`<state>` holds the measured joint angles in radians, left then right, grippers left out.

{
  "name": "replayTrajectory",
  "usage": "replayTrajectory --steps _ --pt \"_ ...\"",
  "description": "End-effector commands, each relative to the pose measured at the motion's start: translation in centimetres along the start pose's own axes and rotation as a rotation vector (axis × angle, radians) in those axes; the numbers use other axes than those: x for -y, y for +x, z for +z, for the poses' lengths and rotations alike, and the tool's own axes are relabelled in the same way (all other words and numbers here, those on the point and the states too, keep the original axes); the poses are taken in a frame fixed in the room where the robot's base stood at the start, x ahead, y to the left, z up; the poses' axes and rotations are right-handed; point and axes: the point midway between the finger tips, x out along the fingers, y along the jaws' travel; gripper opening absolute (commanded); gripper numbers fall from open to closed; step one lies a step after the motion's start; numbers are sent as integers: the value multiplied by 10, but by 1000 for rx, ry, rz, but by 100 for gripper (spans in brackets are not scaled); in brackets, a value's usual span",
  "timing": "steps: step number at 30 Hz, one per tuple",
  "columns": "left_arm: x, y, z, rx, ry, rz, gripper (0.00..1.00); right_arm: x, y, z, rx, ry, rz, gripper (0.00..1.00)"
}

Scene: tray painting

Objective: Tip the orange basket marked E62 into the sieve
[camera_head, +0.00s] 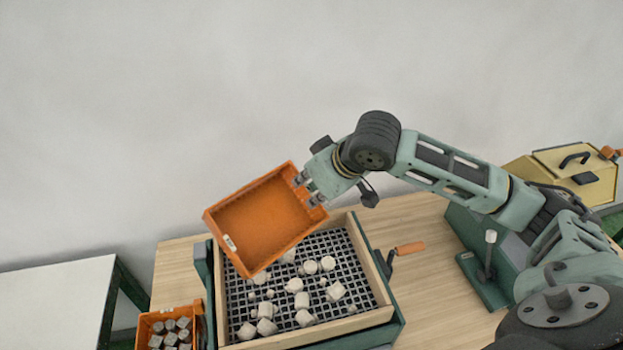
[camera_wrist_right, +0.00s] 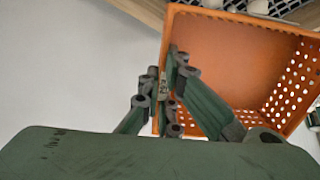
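The orange basket (camera_head: 262,220) is held tilted above the back left part of the sieve, its open side turned toward the head camera. It looks empty inside. A small white label (camera_head: 229,243) is on its rim; its text is too small to read. My right gripper (camera_head: 311,190) is shut on the basket's right wall; the right wrist view shows the fingers (camera_wrist_right: 168,88) on the wall of the basket (camera_wrist_right: 225,55). The sieve (camera_head: 372,262) has a wooden frame and a dark grid, with several whitish chunks (camera_head: 295,285) lying on it. My left gripper is not in view.
A second orange basket (camera_head: 150,325) with grey pieces stands at the lower left beside the sieve. A crank with an orange handle (camera_head: 410,248) sticks out right of the sieve. A green machine with a lever (camera_head: 490,255) and a yellow box (camera_head: 570,170) stand further right. A white table (camera_head: 60,300) is at left.

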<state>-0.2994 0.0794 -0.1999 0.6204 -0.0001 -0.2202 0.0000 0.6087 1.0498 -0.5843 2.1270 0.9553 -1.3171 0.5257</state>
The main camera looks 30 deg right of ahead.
Motion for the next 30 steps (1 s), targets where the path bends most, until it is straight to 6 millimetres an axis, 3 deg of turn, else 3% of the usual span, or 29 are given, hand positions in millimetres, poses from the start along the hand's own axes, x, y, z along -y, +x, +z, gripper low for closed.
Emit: replayTrajectory --steps 1,6,18,30 --pt "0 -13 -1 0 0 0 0 1 -6 -7 21 0 -3 0" --pt "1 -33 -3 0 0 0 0 1 -6 -13 111 2 -2 0" --pt "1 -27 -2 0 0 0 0 1 7 -12 505 9 -2 0" --pt "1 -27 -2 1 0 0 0 0 8 -10 619 9 -1 0"
